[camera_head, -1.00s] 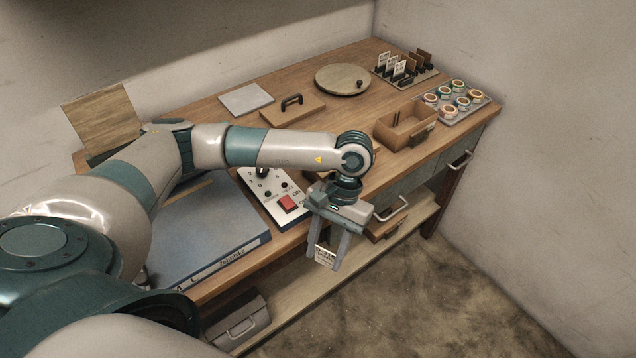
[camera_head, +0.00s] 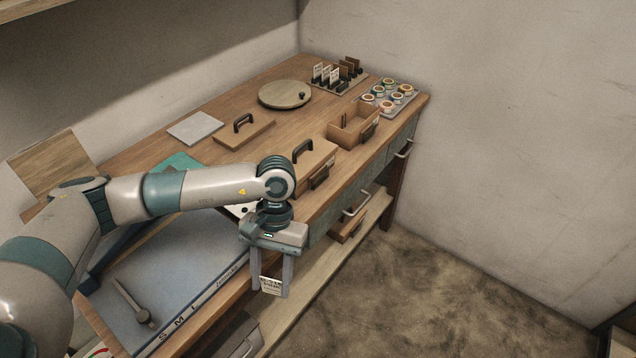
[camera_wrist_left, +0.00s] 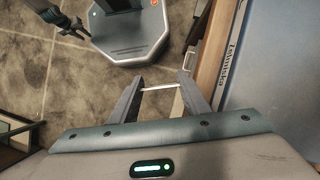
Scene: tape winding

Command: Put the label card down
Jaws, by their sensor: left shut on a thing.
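The label card (camera_head: 271,285) is small and white with dark print. My left gripper (camera_head: 270,287) is shut on it, fingers pointing down, in front of the workbench's front edge and over the lower shelf area in the head view. In the left wrist view the card (camera_wrist_left: 160,88) shows as a thin white strip between the fingertips of the left gripper (camera_wrist_left: 160,85).
The wooden workbench (camera_head: 225,108) holds a round turntable (camera_head: 284,93), a card rack (camera_head: 340,76), a tray of tape rolls (camera_head: 412,98), an open box (camera_head: 340,128), a lidded box (camera_head: 318,160), a grey plate (camera_head: 195,127) and a blue board (camera_head: 165,275). Floor at right is clear.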

